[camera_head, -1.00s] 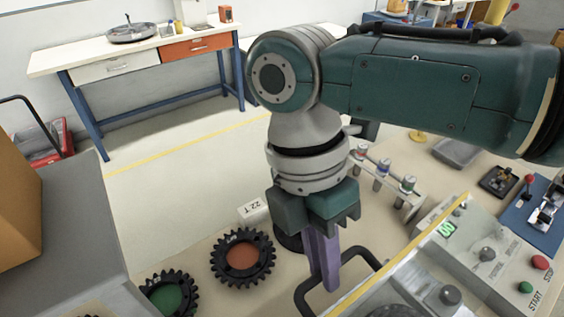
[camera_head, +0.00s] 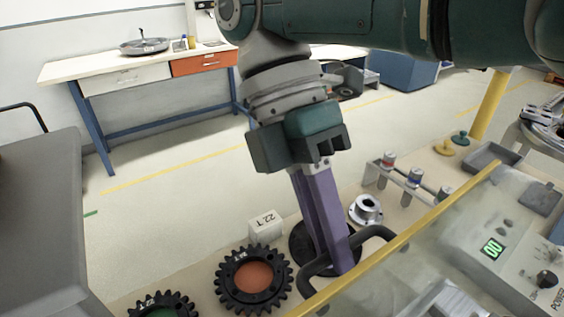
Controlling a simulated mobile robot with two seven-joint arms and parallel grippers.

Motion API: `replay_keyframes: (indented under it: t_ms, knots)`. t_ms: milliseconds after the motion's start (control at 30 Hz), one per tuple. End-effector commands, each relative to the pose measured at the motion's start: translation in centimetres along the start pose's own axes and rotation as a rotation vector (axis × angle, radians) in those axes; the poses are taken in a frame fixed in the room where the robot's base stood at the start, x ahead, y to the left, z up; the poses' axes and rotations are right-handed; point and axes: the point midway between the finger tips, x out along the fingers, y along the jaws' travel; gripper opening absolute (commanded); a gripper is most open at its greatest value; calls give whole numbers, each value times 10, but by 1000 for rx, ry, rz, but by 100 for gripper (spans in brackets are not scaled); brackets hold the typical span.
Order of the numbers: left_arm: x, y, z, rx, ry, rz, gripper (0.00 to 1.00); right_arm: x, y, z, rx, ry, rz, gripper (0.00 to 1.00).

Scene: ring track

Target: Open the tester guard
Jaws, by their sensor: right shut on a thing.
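The tester (camera_head: 524,262) stands at the lower right, with a green display and knobs on its panel. Its clear guard (camera_head: 405,262) has a yellow edge strip (camera_head: 432,217) and spreads over the front of the tester. A dark bar handle (camera_head: 374,234) sticks out from the guard's edge. My right gripper (camera_head: 338,262) reaches down from above with its purple fingers shut on the handle. The fingers hide the middle of the handle. My left gripper is not in view.
A rack with small cans (camera_head: 413,178) and a metal flanged part (camera_head: 366,209) stand behind. A grey cabinet (camera_head: 45,220) stands left.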

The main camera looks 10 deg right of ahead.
Motion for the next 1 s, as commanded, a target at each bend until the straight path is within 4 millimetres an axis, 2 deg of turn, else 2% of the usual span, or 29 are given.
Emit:
replay_keyframes:
  t_ms: [300,333,600,1000]
  knots:
    - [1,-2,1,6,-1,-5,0,3,0,0,1,1,-4,0]
    - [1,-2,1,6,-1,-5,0,3,0,0,1,1,-4,16]
    - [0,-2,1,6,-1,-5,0,2,0,0,1,0,-2,45]
    - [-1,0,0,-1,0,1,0,0,-1,0,1,0,-1,45]
